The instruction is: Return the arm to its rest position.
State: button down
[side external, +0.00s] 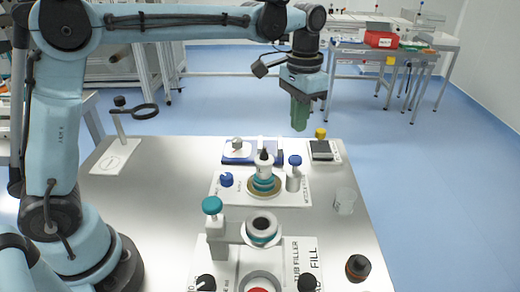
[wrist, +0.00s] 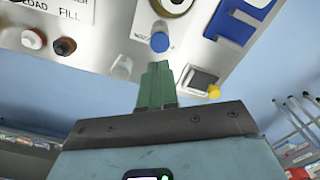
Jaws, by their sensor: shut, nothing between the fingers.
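My gripper (side external: 300,115) hangs from my raised light-blue arm above the far right part of the metal table (side external: 160,200). Its green fingers point down and are shut with nothing between them. The wrist view also shows the green fingers (wrist: 157,80) together, with the table and its devices beyond them. The fingers are apart from everything on the table.
A ring stand (side external: 135,113) is at left. The table's left middle is clear.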

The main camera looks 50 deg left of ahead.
jog(key=s+a+f+n+t, duration=0.1)
jog(key=s+a+f+t, duration=0.1)
jog(key=s, duration=0.6)
jog(key=s+a+f+n+t, duration=0.2)
jog(key=s+a+t, duration=0.3)
jog(key=s+a, duration=0.1)
jog(key=shift+s, duration=0.9)
dwell(0.6)
